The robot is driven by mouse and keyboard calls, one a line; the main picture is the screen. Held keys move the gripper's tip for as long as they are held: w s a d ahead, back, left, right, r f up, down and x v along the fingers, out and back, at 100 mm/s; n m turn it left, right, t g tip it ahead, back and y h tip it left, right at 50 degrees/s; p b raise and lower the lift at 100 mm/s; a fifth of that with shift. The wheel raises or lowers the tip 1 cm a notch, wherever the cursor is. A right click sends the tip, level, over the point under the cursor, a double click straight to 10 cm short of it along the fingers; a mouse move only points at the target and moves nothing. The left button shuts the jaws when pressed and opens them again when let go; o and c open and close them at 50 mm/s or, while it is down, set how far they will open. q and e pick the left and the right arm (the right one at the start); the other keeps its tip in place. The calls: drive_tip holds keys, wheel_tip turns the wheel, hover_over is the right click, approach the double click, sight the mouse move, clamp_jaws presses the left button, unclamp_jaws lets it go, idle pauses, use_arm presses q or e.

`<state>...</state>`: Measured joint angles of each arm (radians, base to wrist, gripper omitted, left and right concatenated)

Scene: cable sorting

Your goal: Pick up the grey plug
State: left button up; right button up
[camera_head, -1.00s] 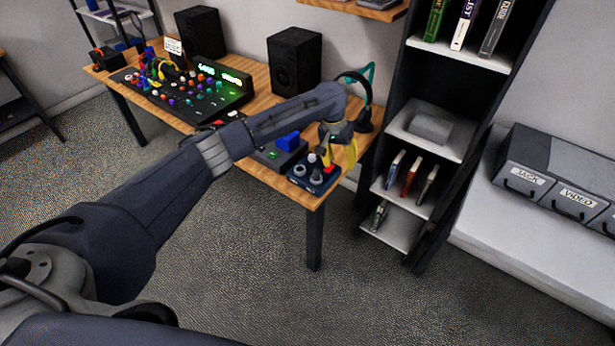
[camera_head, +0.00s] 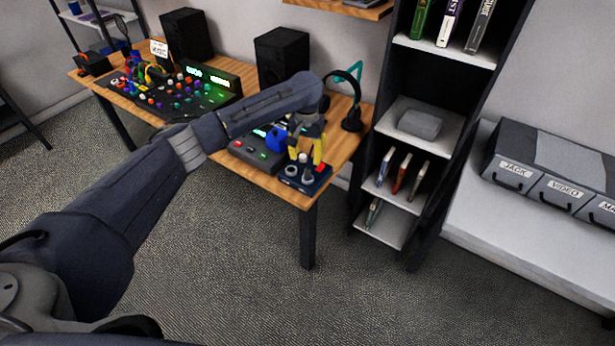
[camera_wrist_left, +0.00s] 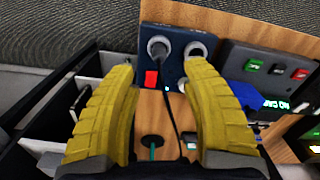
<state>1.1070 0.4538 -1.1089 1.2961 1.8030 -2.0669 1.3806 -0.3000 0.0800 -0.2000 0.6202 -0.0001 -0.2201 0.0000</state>
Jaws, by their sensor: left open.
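The grey plug (camera_wrist_left: 158,47) stands in a ring on a dark blue socket box (camera_wrist_left: 160,14), with a dark cable running from it. Beside it on the box are a second grey ring (camera_wrist_left: 195,49), which looks empty, and a red block (camera_wrist_left: 151,79). In the head view the box (camera_head: 318,182) sits at the near right corner of the desk. My left gripper (camera_head: 305,157) is over the box, yellow fingers pointing down. In the left wrist view its fingers (camera_wrist_left: 160,75) are wide apart and empty, with the plug just beyond the tips. My right gripper is not in view.
A button box (camera_head: 250,152) and a blue object (camera_head: 277,139) are close to the left of the socket box. Headphones on a stand (camera_head: 352,115) are behind it. A dark shelf unit (camera_head: 385,145) stands to the right of the desk.

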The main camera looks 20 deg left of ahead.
sight(308, 170)
use_arm(q)
drive_tip(key=shift+w+d+f, duration=0.1)
drive_tip(key=shift+w+f, duration=0.05)
drive_tip(key=shift+f, duration=2.2)
drive_tip(key=shift+w+f, duration=0.1)
drive_tip(key=shift+f, duration=2.2)
clamp_jaws()
